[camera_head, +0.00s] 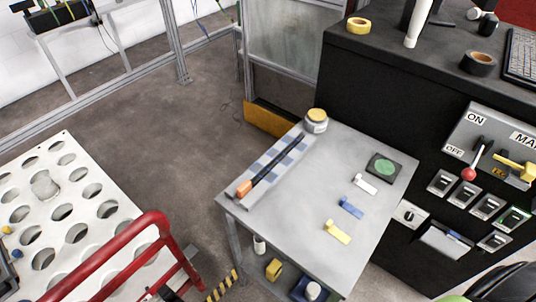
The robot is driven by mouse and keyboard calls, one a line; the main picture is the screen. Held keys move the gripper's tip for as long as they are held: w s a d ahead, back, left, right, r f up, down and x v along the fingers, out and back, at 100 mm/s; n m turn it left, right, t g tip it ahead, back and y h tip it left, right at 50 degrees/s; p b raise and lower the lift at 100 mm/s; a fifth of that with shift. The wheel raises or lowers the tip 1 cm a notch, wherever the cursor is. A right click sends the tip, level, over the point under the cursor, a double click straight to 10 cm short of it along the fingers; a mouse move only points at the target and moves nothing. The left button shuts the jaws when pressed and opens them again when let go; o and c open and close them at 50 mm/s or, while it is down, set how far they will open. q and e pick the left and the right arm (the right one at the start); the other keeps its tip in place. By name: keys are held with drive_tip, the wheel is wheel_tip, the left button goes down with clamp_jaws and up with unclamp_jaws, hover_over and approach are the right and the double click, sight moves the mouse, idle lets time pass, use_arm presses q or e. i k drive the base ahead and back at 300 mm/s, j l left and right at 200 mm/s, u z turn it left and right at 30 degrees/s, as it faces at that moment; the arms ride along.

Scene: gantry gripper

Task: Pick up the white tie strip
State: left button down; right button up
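A small white strip (364,184), which looks like the white tie strip, lies on the grey metal table (300,205), right of the middle. A similar blue strip (350,208) and yellow strip (337,232) lie in front of it, each apart from the others. Behind the white strip is a dark square pad with a green disc (383,167). Neither of my grippers can be made out in the head view.
A long dark tool with an orange end (244,188) and a yellow-lidded jar (316,121) occupy the table's left and back. A black control console (370,90) stands close on the right. A red rail (110,258) rises at lower left. The table's centre is clear.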

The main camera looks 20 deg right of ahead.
sight(357, 180)
drive_tip(key=z, duration=1.4)
drive_tip(key=k+l, duration=0.1)
drive_tip(key=l, duration=0.2)
drive_tip(key=l+u, duration=0.15)
drive_tip(key=l, duration=0.15)
drive_tip(key=k+l, duration=0.15)
drive_tip(key=l+u, duration=0.05)
drive_tip(key=l, duration=0.05)
